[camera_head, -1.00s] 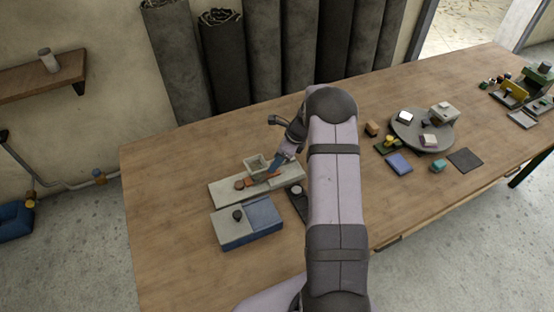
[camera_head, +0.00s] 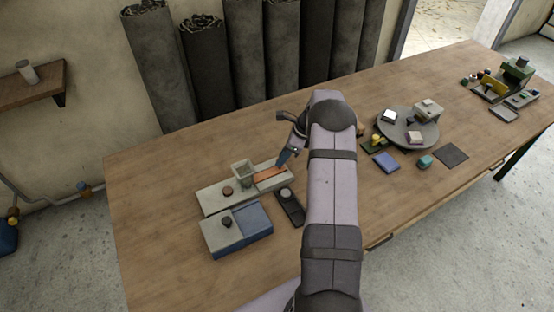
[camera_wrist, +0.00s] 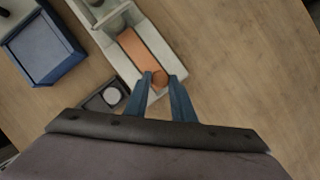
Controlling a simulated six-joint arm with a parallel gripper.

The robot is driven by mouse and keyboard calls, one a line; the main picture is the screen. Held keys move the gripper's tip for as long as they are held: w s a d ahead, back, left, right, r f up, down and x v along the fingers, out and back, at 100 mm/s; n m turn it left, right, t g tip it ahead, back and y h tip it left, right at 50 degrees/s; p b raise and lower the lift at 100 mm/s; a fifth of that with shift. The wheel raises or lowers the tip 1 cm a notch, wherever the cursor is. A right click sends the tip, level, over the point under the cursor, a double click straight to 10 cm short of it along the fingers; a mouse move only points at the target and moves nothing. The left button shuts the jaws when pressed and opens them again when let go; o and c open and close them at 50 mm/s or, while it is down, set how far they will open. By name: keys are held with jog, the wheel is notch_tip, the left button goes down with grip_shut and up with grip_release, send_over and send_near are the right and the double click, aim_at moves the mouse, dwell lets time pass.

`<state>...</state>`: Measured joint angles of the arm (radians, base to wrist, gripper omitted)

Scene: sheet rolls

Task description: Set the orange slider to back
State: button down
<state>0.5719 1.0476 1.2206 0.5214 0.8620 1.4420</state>
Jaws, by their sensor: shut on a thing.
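The orange slider's round knob (camera_wrist: 160,77) sits between my fingertips in the wrist view. My gripper (camera_wrist: 161,84) is shut on it. An orange strip (camera_wrist: 137,48) runs from the knob along a slot in a long pale grey base (camera_wrist: 157,46). In the head view, the orange strip (camera_head: 270,174) lies in the right half of the base (camera_head: 214,202). My gripper (camera_head: 282,162) is at the strip's right end there, and the knob is hidden behind the fingers.
A grey open box (camera_head: 243,173) and a brown knob (camera_head: 228,190) stand on the same base. A grey-and-blue box (camera_head: 237,232) and a dark plate with a pale button (camera_head: 290,205) are close by. A round grey turntable (camera_head: 408,130) stands farther right.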

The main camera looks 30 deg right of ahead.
jog(key=shift+d, duration=0.25)
jog(key=c, duration=1.5)
grip_release()
jog(key=shift+r, duration=0.15)
jog(key=shift+b+v, duration=1.1)
jog(key=shift+v, duration=2.5)
